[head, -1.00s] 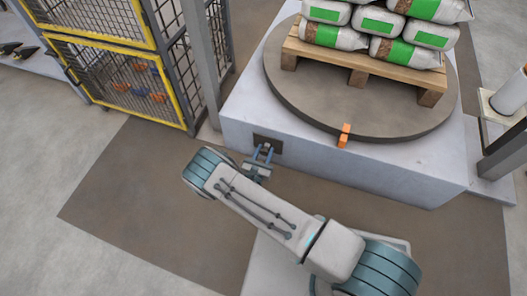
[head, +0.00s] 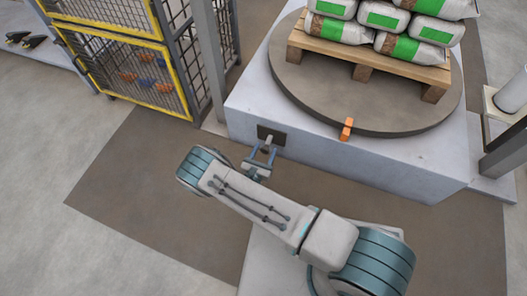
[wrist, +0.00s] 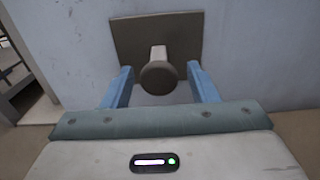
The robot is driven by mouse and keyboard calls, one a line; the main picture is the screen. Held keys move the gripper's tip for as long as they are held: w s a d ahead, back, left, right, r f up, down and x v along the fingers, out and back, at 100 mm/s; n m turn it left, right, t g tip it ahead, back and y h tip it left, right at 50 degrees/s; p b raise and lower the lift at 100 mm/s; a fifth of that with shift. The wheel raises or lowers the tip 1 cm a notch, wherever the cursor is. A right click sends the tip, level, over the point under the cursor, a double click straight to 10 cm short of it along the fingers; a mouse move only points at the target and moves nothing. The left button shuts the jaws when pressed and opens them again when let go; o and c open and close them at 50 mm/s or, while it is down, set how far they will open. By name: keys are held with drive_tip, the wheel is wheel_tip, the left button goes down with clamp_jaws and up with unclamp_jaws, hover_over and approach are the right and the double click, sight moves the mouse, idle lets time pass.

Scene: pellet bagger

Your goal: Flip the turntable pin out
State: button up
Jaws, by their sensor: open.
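The turntable pin (wrist: 159,77) sticks out of a dark square plate (wrist: 187,30) on the side of the pale plinth. It ends in a round dark knob facing the wrist camera, and a short light shaft shows behind it. In the head view the pin (head: 267,142) is a small grey stub in front of the plate. My gripper (head: 262,153) is open, with its blue fingers pointing at the plate. In the wrist view one finger stands on each side of the knob, with a gap on both sides. The turntable (head: 300,98) lies on the plinth above.
A wooden pallet (head: 361,72) with green-and-white bags stands on the turntable. An orange block (head: 347,128) sits at its front rim. A yellow-framed mesh cage (head: 130,75) and a grey post (head: 207,60) stand left of the plinth (head: 400,165). The brown floor at left is clear.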

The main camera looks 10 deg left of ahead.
drive_tip(key=s+a+p, duration=0.2)
drive_tip(key=s+p, duration=0.2)
drive_tip(key=s, duration=0.9)
drive_tip(key=shift+s+a, duration=0.15)
drive_tip(key=shift+s, duration=0.15)
